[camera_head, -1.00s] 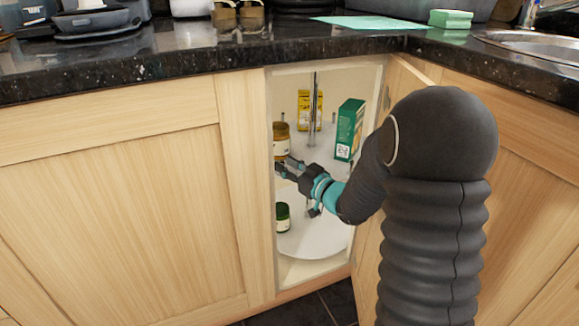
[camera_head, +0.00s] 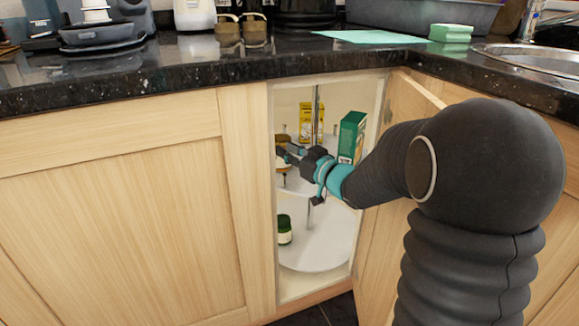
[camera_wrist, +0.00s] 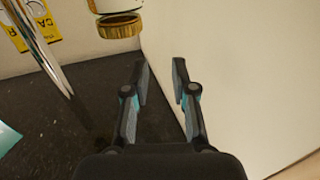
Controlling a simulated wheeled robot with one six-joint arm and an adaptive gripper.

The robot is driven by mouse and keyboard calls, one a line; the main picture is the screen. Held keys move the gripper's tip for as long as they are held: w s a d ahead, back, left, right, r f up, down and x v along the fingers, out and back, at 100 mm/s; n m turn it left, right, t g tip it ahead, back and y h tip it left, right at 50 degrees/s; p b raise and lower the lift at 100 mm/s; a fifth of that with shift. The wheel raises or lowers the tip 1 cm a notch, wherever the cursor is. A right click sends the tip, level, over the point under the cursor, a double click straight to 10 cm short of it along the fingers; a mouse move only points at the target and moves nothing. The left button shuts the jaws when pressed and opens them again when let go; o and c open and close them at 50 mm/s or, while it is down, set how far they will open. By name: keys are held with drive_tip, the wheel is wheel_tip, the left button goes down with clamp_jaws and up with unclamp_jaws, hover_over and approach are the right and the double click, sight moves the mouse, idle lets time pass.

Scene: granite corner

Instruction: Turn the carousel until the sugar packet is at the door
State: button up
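The carousel stands inside the open corner cabinet, with a chrome pole (camera_head: 316,105) and a round white lower shelf (camera_head: 325,245). On its upper level are a yellow packet (camera_head: 306,122) at the back, a green box (camera_head: 352,138) at the right and a gold-lidded jar (camera_head: 282,166) at the left. I cannot read which is the sugar packet. My gripper (camera_head: 284,154) is inside the doorway, in front of the jar and partly covering it. In the wrist view my gripper (camera_wrist: 160,80) is open and empty, apart from the jar (camera_wrist: 118,22); the yellow packet (camera_wrist: 42,22) shows beyond the pole.
A dark green jar (camera_head: 284,229) stands on the lower shelf. The cabinet's left frame (camera_head: 250,190) and the open door (camera_head: 385,250) bound the opening closely. A granite worktop (camera_head: 200,68) overhangs above it, with a green sponge (camera_head: 450,33) on it.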

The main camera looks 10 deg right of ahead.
drive_tip(key=shift+r, duration=0.85)
drive_tip(key=s+d+r+m+g+h+p, duration=0.1)
drive_tip(key=s+d+r+m+h+p, duration=0.4)
drive_tip(key=s+d+h, duration=0.5)
drive_tip(key=s+a+f+m+g+p, duration=0.1)
drive_tip(key=s+g, duration=0.3)
drive_tip(key=s, duration=0.9)
drive_tip(key=s+a+f+m+g+p, duration=0.1)
drive_tip(key=s+g, duration=0.3)
drive_tip(key=s, duration=0.9)
drive_tip(key=shift+s+a+f+p, duration=0.3)
drive_tip(key=shift+a+f+p, duration=0.3)
drive_tip(key=shift+a+f, duration=0.1)
drive_tip(key=shift+o, duration=1.3)
drive_tip(key=shift+d, duration=0.1)
